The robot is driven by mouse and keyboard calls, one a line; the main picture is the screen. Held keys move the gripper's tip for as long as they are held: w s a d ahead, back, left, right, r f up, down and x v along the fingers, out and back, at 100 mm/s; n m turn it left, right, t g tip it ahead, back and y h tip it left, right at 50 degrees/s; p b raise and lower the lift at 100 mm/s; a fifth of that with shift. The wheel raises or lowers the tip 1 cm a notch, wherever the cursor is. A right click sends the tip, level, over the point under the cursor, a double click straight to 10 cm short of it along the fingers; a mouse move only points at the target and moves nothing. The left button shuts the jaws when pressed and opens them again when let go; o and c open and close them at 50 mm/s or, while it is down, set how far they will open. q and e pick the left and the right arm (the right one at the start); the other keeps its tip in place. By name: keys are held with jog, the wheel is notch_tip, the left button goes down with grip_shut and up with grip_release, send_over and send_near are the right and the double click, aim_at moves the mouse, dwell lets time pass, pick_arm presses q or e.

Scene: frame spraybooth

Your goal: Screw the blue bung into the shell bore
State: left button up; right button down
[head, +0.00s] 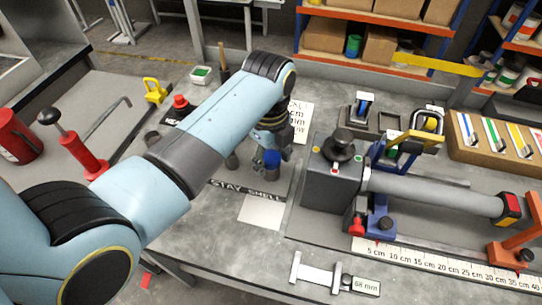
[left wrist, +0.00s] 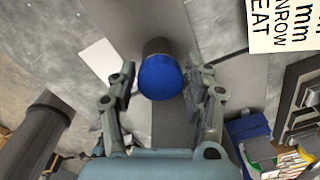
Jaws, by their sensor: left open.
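The blue bung (head: 272,158) sits upright with a dark grey lower part on the bench, by the "STAY SHELL" label. In the left wrist view the bung (left wrist: 161,77) lies between the two fingers of my left gripper (left wrist: 161,84), with gaps on both sides. In the head view my left gripper (head: 275,139) is open, pointing down just above and behind the bung, partly hidden by my arm. A long grey tube (head: 430,193), which looks like the shell, lies in the fixture at right. Its bore is not visible. My right gripper is not in view.
A grey block with a black knob (head: 342,145) stands at the tube's left end. A red clamp (head: 78,145) and yellow padlock-like piece (head: 154,90) are at left. A ruler strip (head: 450,267) and calipers (head: 315,276) lie in front. A white sheet (head: 262,211) lies before the bung.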

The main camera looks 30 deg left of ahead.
pick_arm(q)
jog(key=n, duration=0.4)
jog(key=shift+n, duration=0.4)
jog(key=n, duration=0.9)
jog(key=shift+y, duration=0.3)
jog(key=n, duration=0.4)
jog(key=shift+n, duration=0.4)
jog(key=c, duration=0.9)
jog(key=m, duration=0.4)
jog(key=shift+m, duration=0.3)
grip_shut()
jog(key=shift+m, duration=0.4)
jog(key=m, duration=0.3)
jog(key=shift+m, duration=0.4)
